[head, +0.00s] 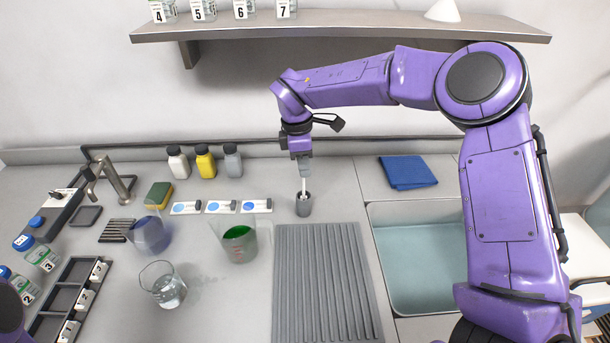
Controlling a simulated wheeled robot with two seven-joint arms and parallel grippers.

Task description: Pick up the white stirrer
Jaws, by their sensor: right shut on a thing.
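The white stirrer (304,185) stands upright in a small grey cup (304,206) on the counter, just behind the grey ribbed drain mat. My right gripper (304,174) points straight down above the cup and is shut on the stirrer's upper end. The stirrer's lower end is hidden inside the cup. My left gripper is not in view.
A beaker with green liquid (240,245), a beaker with blue liquid (150,234) and a clear beaker (168,290) stand to the left. The ribbed drain mat (322,290) lies in front, beside the sink (420,255). A shelf (340,27) overhangs the counter.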

